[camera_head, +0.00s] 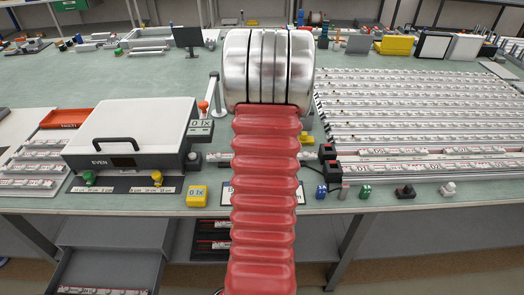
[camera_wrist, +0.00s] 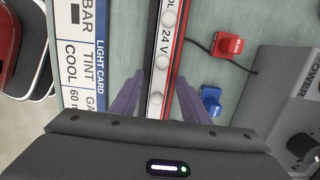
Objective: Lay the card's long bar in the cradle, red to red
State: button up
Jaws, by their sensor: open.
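In the wrist view my gripper (camera_wrist: 160,82) is open, with one dark finger on each side of a light bar (camera_wrist: 166,50). The bar is pale with round white lamps, a red strip along its right side and the print "OL 24 V". Both its ends are out of view, and I cannot tell whether the fingers touch it. The light card (camera_wrist: 75,62) lies to its left, reading "BAR", "TINT", "COOL" and "60", partly cut off. In the head view my red arm hides the gripper and most of the card. I cannot make out the cradle with certainty.
A red plug (camera_wrist: 228,44) with a black cord and a blue plug (camera_wrist: 211,100) lie right of the bar, beside a grey power box (camera_wrist: 290,100). In the head view a white-lidded box (camera_head: 130,135) stands left, and rows of bars (camera_head: 420,110) fill the right.

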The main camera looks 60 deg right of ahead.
notch_tip(320, 180, up, 12)
jog(key=s, duration=0.1)
jog(key=shift+d+f, duration=0.2)
jog(key=shift+d, duration=0.1)
jog(key=shift+s, duration=0.3)
dwell(0.7)
